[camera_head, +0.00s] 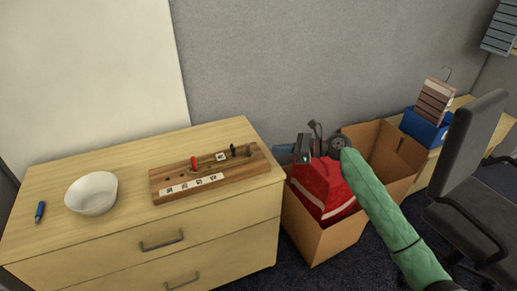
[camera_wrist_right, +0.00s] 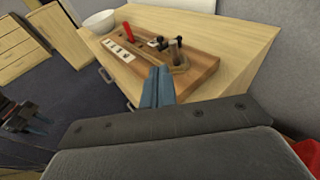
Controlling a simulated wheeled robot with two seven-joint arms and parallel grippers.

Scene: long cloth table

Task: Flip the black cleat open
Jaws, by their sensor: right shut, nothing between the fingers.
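A wooden board (camera_head: 210,174) with several small fittings lies on the dresser top. Small black fittings (camera_head: 234,150) stand at its right end, by a white square plate; which one is the cleat, and how it is set, is too small to tell. In the right wrist view black fittings (camera_wrist_right: 158,43) show near the board's far edge. A red lever (camera_head: 194,164) stands upright on the board. My right gripper (camera_head: 276,148) is shut and empty, just right of the board and apart from it; its fingers (camera_wrist_right: 157,85) point toward the board. A dark part with bluish tips (camera_wrist_right: 38,122), probably my left gripper, shows unclearly.
A white bowl (camera_head: 92,193) and a blue marker (camera_head: 40,211) are on the dresser (camera_head: 130,225) left of the board. A cardboard box (camera_head: 312,235) with a red item (camera_head: 325,187) stands below my right arm. An office chair (camera_head: 465,170) is at right.

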